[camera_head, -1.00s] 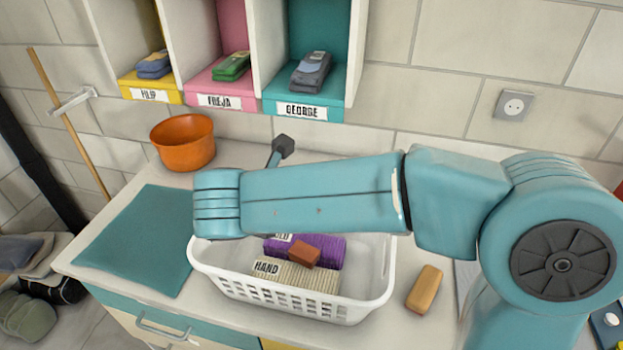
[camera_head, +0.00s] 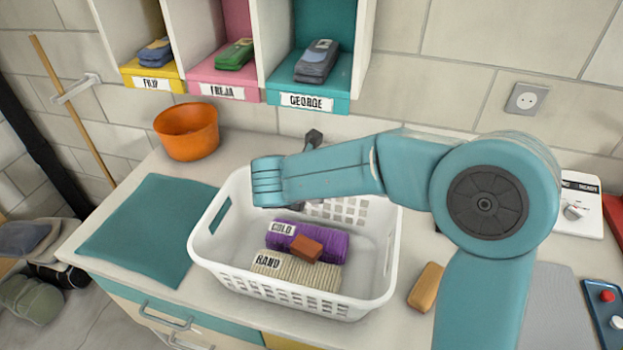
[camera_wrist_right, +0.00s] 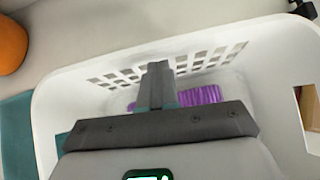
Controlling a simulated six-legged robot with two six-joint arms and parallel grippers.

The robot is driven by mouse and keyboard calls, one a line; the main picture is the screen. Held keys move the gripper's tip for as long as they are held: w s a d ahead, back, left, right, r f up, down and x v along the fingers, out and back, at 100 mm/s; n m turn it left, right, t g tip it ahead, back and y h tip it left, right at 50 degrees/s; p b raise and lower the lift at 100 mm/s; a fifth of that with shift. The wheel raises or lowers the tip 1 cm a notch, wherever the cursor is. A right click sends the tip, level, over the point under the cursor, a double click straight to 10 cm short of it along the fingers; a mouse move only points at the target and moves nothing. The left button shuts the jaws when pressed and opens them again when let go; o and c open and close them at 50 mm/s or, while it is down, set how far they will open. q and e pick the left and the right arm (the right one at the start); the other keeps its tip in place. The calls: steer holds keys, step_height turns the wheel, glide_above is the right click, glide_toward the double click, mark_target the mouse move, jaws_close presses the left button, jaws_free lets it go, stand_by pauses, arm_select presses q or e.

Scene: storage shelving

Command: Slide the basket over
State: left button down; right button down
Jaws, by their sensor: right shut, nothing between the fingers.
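The white basket (camera_head: 216,274) stands on the counter, upright. Its perforated walls also show in the wrist view (camera_wrist_right: 60,122). Inside lie a purple folded cloth (camera_head: 325,246) labelled "COLD", a cream ribbed cloth (camera_head: 288,276) labelled "HAND", and a brown block (camera_head: 307,248). My right arm reaches across the basket's back half from the right; its fingers are hidden in the head view. In the wrist view my right gripper (camera_wrist_right: 157,72) is shut and empty, seen against the basket's back wall. I cannot tell whether it touches it. My left gripper is out of view.
A teal mat (camera_head: 140,228) lies left of the basket, close to its edge. An orange bucket (camera_head: 187,132) stands behind the mat. A tan bar (camera_head: 426,287) lies right of the basket. Cubbies (camera_head: 312,97) hang above. A dark object (camera_head: 313,138) is behind the basket.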

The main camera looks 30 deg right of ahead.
steer(key=shift+w+d, duration=0.3)
steer(key=shift+d, duration=0.2)
steer(key=shift+d, duration=0.1)
steer(key=w+d+p, duration=0.3)
steer(key=w+d, duration=0.3)
steer(key=d, duration=0.2)
steer(key=shift+w+d+p, duration=0.25)
steer(key=shift+d+p, duration=0.05)
steer(key=shift+a, duration=0.1)
